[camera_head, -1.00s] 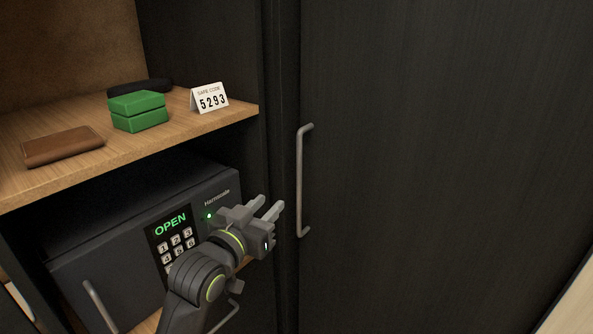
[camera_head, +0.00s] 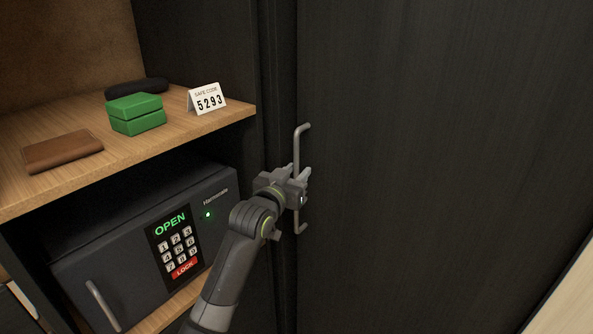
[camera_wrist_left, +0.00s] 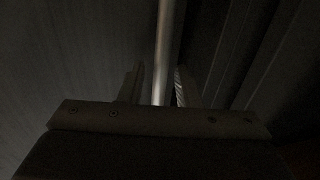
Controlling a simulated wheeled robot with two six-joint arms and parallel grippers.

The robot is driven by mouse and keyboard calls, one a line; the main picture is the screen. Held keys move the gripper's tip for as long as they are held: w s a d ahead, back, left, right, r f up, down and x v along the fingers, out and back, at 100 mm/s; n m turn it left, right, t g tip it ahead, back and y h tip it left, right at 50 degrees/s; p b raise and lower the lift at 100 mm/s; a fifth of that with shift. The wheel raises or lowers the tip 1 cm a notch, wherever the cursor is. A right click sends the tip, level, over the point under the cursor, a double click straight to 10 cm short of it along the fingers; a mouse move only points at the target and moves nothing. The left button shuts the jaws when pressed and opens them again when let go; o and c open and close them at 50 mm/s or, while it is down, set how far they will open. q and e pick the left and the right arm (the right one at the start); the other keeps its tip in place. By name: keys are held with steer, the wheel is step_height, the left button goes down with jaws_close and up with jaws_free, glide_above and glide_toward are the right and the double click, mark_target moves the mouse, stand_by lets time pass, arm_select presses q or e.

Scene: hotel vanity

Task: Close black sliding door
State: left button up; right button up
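The black sliding door (camera_head: 430,160) fills the right of the head view, with dark wood grain and a vertical grey bar handle (camera_head: 299,146) near its left edge. The cupboard to its left stands uncovered. My left gripper (camera_head: 304,174) is at the middle of the handle. In the left wrist view the handle (camera_wrist_left: 164,50) runs down between the two fingers (camera_wrist_left: 157,90) of the left gripper. The fingers stand apart on either side of the bar, with a gap visible on the left side. My right gripper is not in view.
A wooden shelf (camera_head: 95,165) left of the door holds a brown wallet (camera_head: 63,151), a green box (camera_head: 136,114), a dark case (camera_head: 137,87) and a "5293" code card (camera_head: 208,99). Below it stands a dark safe (camera_head: 105,255) reading OPEN.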

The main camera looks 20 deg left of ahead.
arm_select(q)
steer(key=shift+w, duration=0.2)
jaws_close()
stand_by(0.3)
steer(key=shift+w+a+r, duration=0.1)
steer(key=shift+w+a, duration=0.15)
steer(key=shift+a, duration=0.35)
steer(key=shift+w+a+r, duration=0.1)
steer(key=shift+w+a, duration=0.1)
steer(key=shift+a, duration=0.4)
steer(key=shift+c, duration=1.5)
jaws_free()
steer(key=o, duration=0.3)
steer(key=shift+a+f, duration=0.1)
steer(key=shift+a, duration=0.15)
steer(key=shift+d, duration=0.1)
